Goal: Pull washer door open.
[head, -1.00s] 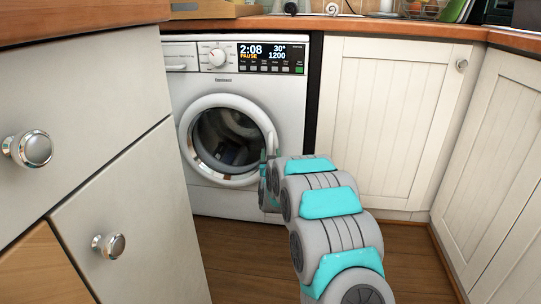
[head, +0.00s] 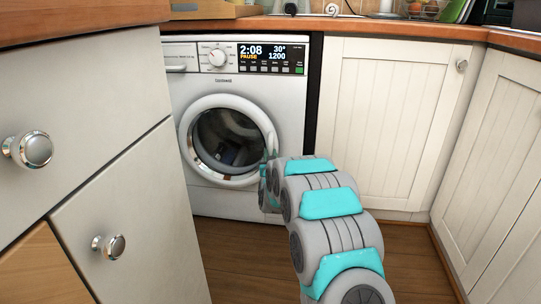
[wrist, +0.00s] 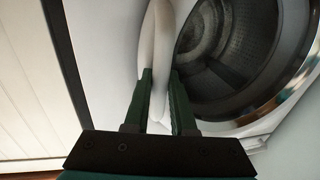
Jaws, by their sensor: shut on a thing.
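The front-loading washer (head: 285,110) is white with a lit display. Its round door (head: 184,125) has a white ring around dark glass, with the drum and some contents dimly visible behind. The door looks closed or nearly so; I cannot tell if it is slightly ajar. My gripper (head: 268,165) is at the ring's right edge, partly hidden by my arm. In the wrist view, the two dark green fingers of my gripper (wrist: 162,78) sit on either side of the white door edge (wrist: 160,40) and are shut on it. The drum shows to the right of them.
Drawers with round knobs (head: 34,150) stand close on the left. A white cupboard door (head: 385,120) is right of the washer, with more cupboards (head: 495,170) at far right. The wooden floor (head: 235,250) before the washer is clear. A wooden worktop (head: 350,28) runs above.

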